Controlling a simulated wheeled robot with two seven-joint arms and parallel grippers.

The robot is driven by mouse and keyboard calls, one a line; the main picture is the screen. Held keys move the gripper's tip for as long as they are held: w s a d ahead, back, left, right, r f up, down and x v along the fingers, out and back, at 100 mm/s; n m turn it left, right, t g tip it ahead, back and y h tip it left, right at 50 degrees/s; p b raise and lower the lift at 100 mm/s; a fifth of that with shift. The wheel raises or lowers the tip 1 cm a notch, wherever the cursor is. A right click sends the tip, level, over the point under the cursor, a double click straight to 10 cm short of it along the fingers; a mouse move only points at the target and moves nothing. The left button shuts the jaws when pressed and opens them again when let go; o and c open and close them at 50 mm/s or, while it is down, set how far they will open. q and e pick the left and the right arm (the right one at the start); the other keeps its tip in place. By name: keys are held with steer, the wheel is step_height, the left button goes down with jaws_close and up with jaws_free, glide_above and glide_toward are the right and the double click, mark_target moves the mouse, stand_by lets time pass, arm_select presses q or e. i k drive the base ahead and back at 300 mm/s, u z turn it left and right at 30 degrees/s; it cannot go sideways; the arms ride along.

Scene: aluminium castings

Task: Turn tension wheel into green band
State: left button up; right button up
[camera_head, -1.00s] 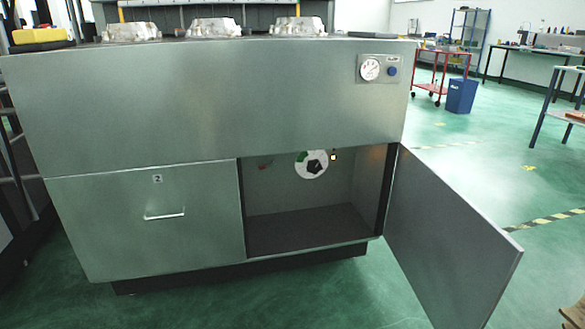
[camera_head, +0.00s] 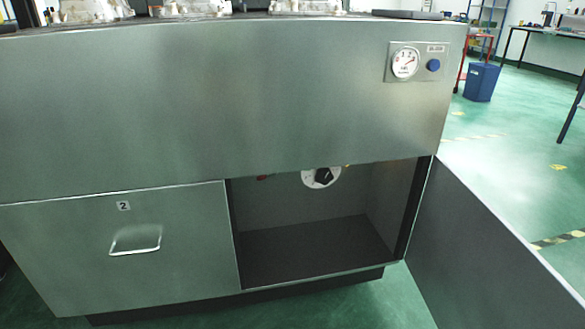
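The tension wheel (camera_head: 323,175) is a small black knob on a white round dial (camera_head: 309,181) at the back of the open compartment, just under its top edge. The upper part of the dial is hidden by the cabinet front. No green band shows on the part of the dial in view. Neither of my grippers is in view.
The steel cabinet (camera_head: 200,100) fills the view. Its door (camera_head: 480,260) stands open to the right. A blue bin (camera_head: 481,82) stands behind right.

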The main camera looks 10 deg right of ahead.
mark_target(323, 177)
steer(key=z, duration=0.25)
steer(key=i, duration=0.9)
steer(key=z, duration=1.05)
steer(key=i, duration=0.3)
steer(key=z, duration=0.15)
